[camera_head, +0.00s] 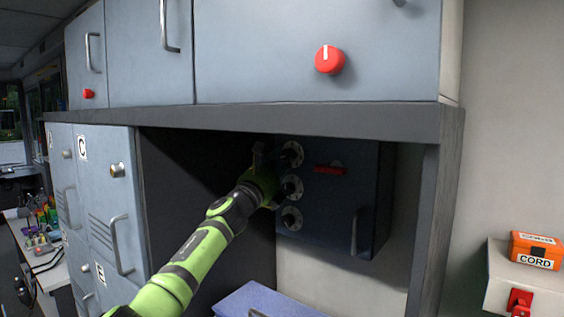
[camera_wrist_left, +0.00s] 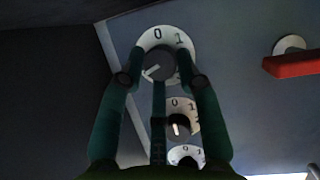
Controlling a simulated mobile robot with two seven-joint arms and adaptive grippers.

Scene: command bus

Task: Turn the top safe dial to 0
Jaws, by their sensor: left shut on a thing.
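The dark safe (camera_head: 345,205) hangs under the shelf and has a column of three dials on its front left. The top safe dial (camera_head: 291,154) also shows in the left wrist view (camera_wrist_left: 159,66), with 0 at the top of its white ring and 1 to the right. Its knob's white mark points to the lower left, away from the 0. My left gripper (camera_head: 270,168) is shut on the top dial, its fingers around the knob in the left wrist view (camera_wrist_left: 162,72). My right gripper is not in view.
The middle dial (camera_head: 292,187) and bottom dial (camera_head: 291,218) sit close below. A red handle (camera_head: 330,170) is to the right of the dials. The shelf edge (camera_head: 300,121) runs above my arm, and lockers (camera_head: 105,200) stand at left.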

